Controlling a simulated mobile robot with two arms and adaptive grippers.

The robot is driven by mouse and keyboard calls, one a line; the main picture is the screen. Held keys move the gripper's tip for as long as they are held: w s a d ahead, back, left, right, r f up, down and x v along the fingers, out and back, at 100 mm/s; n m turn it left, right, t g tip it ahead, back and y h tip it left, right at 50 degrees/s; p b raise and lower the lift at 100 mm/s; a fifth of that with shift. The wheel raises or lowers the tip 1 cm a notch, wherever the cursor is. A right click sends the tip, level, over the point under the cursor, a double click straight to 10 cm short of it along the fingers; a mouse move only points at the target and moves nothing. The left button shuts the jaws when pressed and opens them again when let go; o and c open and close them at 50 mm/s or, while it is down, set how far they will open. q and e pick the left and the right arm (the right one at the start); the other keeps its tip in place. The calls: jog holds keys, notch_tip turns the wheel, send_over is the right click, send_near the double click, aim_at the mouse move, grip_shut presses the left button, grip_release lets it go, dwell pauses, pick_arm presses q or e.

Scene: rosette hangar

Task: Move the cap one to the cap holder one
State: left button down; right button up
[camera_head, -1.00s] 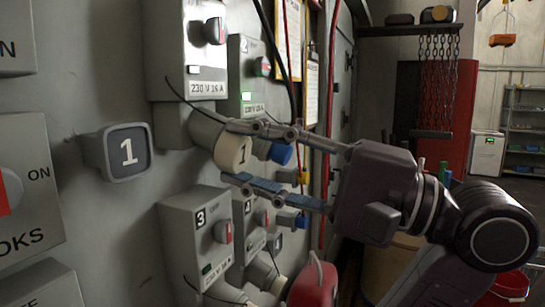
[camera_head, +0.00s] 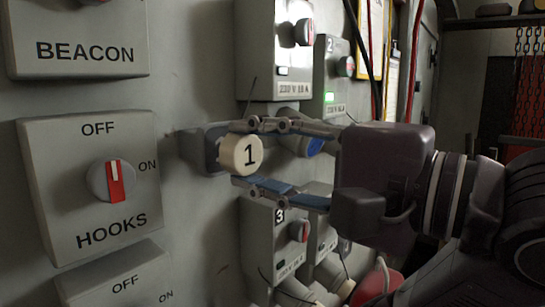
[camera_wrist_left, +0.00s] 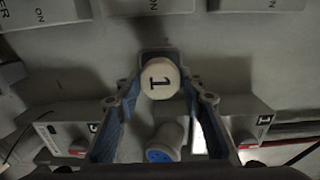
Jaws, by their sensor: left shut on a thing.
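The cap one (camera_head: 246,155) is a round cream cap with a black "1" on its face. My left gripper (camera_head: 243,152) is shut on it, with one finger above and one below. The cap holder one (camera_head: 205,148) is a dark square holder on the wall, directly behind and left of the cap, and the cap hides much of it. In the left wrist view the cap (camera_wrist_left: 160,79) sits between the fingertips, overlapping the holder (camera_wrist_left: 158,55). I cannot tell how far it is inside the holder. My right gripper is not in view.
The HOOKS switch box (camera_head: 88,185) is on the wall to the left, below the BEACON box (camera_head: 75,38). A power box (camera_head: 275,40) is above the gripper and box 3 (camera_head: 272,240) below it. A socket with a blue end (camera_wrist_left: 163,153) shows between the fingers.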

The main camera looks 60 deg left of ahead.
pick_arm(q)
jog(key=shift+s+a, duration=0.15)
jog(key=shift+a, duration=0.35)
jog(key=shift+b, duration=0.55)
dwell(0.9)
jog(key=shift+s+a, duration=0.15)
jog(key=shift+a, duration=0.35)
jog(key=c, duration=1.2)
grip_release()
jog(key=v, duration=1.2)
